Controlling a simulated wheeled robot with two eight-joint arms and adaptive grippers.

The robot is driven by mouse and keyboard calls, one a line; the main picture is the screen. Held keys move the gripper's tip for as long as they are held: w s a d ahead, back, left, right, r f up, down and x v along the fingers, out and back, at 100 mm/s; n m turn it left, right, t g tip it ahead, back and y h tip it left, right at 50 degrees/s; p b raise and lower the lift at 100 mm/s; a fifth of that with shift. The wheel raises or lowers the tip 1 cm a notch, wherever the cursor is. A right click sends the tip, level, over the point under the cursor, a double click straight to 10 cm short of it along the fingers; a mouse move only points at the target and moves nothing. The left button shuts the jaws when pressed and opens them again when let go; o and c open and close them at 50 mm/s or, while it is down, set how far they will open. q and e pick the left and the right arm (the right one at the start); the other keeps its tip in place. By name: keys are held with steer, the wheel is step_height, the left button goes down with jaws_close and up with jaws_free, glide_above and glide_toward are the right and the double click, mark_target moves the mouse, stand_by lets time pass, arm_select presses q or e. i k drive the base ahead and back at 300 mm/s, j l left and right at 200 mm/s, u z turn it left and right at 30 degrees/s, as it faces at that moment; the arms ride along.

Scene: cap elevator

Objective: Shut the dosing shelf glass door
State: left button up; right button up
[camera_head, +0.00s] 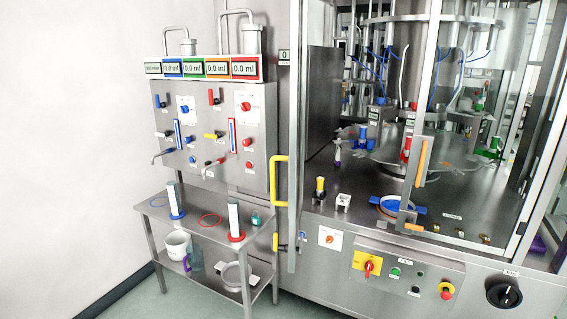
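A tall, narrow metal door frame (297,130) stands at the left front of the steel machine, seen nearly edge-on. A yellow bar handle (279,181) sticks out from its left side. A second glass door frame (431,75) slants down at the right, with an orange handle (422,161); the machine's inside shows through it. The opening between the two frames shows the machine deck directly. I cannot tell which of these is the dosing shelf door, nor their exact angles. Neither of my grippers is in view.
A steel dosing panel (258,130) with coloured displays stands left of the machine, above a small table (155,212) holding cylinders and rings. The machine's front has a red switch (368,267) and buttons. Floor is clear at the lower left.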

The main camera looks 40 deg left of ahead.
mark_target(295, 180)
steer(key=i+j+u, duration=0.1)
steer(key=j, duration=0.25)
steer(key=i+j, duration=0.15)
steer(key=j, duration=0.15)
steer(key=i+j+u, duration=0.15)
steer(key=j, duration=0.15)
steer(key=i+j+u, duration=0.1)
steer(key=j, duration=0.25)
steer(key=i+j, duration=0.2)
steer(key=i, duration=0.05)
